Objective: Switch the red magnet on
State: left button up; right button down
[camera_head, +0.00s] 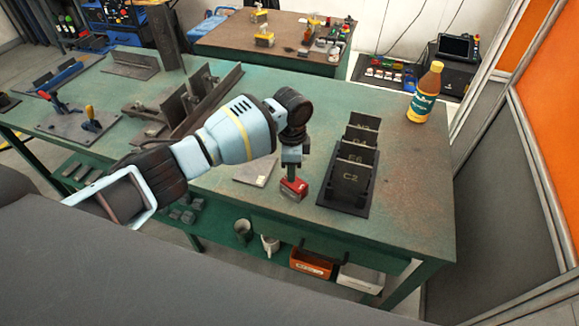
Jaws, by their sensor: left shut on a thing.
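The red magnet (293,188) is a small red block on the green table, left of the black plate rack. My left gripper (292,172) points down from above and is shut on the top of the red magnet. The fingers hide much of the magnet's top, so I cannot tell how its switch stands. My right gripper is not in view.
A dark rack (343,195) with several upright marked plates stands right of the magnet. A flat grey plate (255,169) lies to the left. A bottle (424,93) stands at the back right. Steel angles and clamps (90,119) fill the left side. The table's right front is clear.

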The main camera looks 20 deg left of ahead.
pick_arm(q)
jog(key=n, duration=0.5)
jog(key=shift+n, duration=0.3)
jog(key=shift+r+n, duration=0.1)
jog(key=shift+n, duration=2.1)
jog(key=o, duration=1)
jog(key=shift+r, duration=3.9)
